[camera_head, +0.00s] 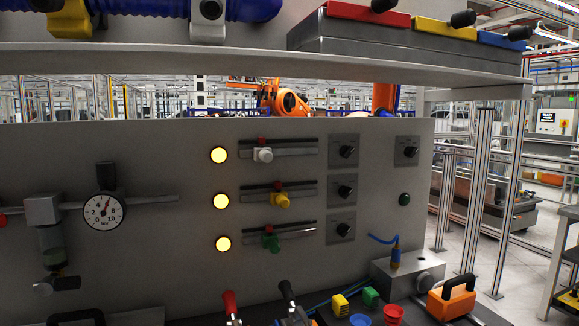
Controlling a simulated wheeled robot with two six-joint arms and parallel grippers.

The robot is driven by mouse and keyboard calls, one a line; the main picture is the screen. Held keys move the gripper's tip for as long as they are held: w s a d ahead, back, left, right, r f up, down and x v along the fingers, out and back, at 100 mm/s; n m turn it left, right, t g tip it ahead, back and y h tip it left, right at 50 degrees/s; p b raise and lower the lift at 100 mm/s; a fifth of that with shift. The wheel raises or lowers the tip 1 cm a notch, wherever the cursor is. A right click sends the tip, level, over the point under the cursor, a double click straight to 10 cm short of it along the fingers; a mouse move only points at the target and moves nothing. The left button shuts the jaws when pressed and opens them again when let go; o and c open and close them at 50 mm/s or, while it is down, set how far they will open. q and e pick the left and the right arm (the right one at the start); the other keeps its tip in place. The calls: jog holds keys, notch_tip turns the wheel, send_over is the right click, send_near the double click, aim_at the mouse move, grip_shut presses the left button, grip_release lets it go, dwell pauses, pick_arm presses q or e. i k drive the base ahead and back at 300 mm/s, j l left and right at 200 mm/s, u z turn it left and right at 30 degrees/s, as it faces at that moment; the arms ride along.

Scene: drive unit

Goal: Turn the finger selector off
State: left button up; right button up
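A grey upright panel (150,150) fills the middle of the view. It carries several black rotary selector knobs on square grey plates: an upper one (347,152), a middle one (346,190), a lower one (344,230), and a separate one at the upper right (406,151). Their labels are too small to read, so I cannot tell which is the finger selector. To the left, three round lamps glow yellow: top (219,155), middle (221,201) and bottom (223,244). Neither of my grippers is in view.
White (263,155), yellow (281,201) and green (271,243) slider fittings sit between lamps and knobs. A pressure gauge (103,211) is at left. A shelf (200,60) overhangs the panel.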

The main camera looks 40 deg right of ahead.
aim_at(410, 151)
jog(key=z, duration=2)
jog(key=i+l, duration=0.1)
jog(key=l, duration=0.15)
